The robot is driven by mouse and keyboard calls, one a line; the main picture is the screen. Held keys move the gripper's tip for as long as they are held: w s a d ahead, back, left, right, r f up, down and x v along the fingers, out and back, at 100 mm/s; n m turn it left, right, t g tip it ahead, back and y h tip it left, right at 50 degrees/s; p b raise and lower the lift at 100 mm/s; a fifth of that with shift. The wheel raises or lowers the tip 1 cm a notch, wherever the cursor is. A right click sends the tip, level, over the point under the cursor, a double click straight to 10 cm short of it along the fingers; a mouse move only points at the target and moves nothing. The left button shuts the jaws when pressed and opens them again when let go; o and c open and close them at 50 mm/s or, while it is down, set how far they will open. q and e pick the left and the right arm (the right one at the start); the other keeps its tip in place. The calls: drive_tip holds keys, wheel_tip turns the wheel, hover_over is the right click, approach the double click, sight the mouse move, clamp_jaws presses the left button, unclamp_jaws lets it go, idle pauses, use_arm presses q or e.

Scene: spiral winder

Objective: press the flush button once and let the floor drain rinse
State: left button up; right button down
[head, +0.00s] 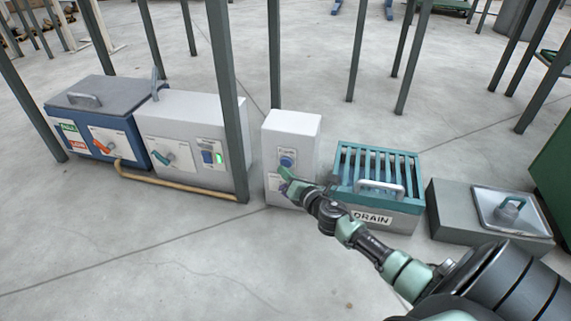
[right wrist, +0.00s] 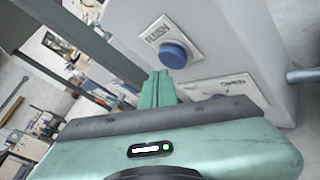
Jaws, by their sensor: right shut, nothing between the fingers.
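The blue round flush button (head: 287,161) sits on the front of a white box (head: 291,127) standing on the floor. In the right wrist view the button (right wrist: 172,55) shows on a plate marked FLUSH. My right gripper (head: 287,180) is shut and empty, just in front of the box and below the button. In the right wrist view its fingertips (right wrist: 157,84) are close to the button; whether they touch the box I cannot tell. The floor drain (head: 376,174), with teal slats, a grey handle and a DRAIN label, is right of the box. My left gripper is not in view.
A grey box (head: 193,112) with a lever and green-lit switch stands left, beside a blue lidded box (head: 92,112). A tan hose (head: 180,186) runs along their front. A low grey box (head: 485,210) stands right of the drain. Dark posts (head: 229,90) rise among them. Front floor is clear.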

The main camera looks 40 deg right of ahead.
drive_tip(key=shift+s+a+p, duration=0.5)
drive_tip(key=shift+s+a, duration=1.15)
drive_tip(key=shift+a, duration=0.25)
